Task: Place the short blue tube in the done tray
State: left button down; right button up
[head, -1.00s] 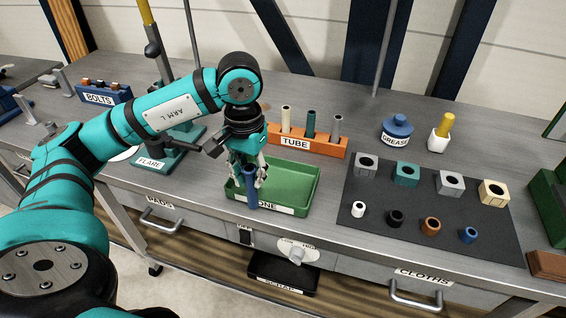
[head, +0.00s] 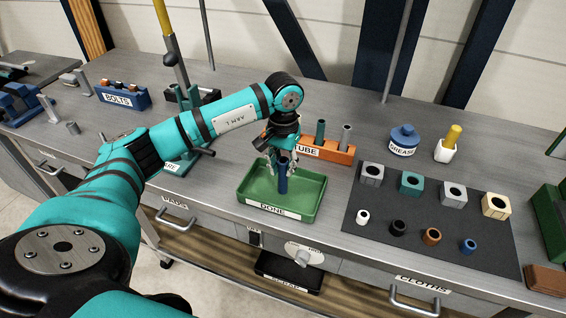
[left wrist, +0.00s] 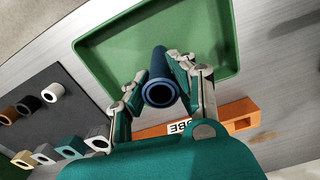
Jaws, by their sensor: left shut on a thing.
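The short blue tube (head: 282,178) is upright in my left gripper (head: 282,165), which is shut on it. The tube is over the inside of the green done tray (head: 313,203); I cannot tell whether its lower end touches the tray floor. In the left wrist view the blue tube (left wrist: 160,90) shows its open end between the two fingers of the gripper (left wrist: 157,85), with the tray (left wrist: 110,40) behind it. The tray looks empty otherwise. My right gripper is not in view.
The orange tube rack (head: 338,153) with tubes stands just behind the tray. The grease pot (head: 404,140) is farther right. A dark mat (head: 385,195) with several blocks and small rings lies to the right. The flare stand (head: 182,160) is left.

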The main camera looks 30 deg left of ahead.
pick_arm(q)
jog(key=shift+f, duration=0.1)
jog(key=c, duration=1.1)
grip_release()
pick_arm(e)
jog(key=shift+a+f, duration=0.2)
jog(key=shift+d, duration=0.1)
pick_arm(q)
jog(key=shift+r, duration=0.55)
notch_tip(320, 180, up, 10)
jog(key=b, duration=0.3)
jog(key=shift+r, duration=0.6)
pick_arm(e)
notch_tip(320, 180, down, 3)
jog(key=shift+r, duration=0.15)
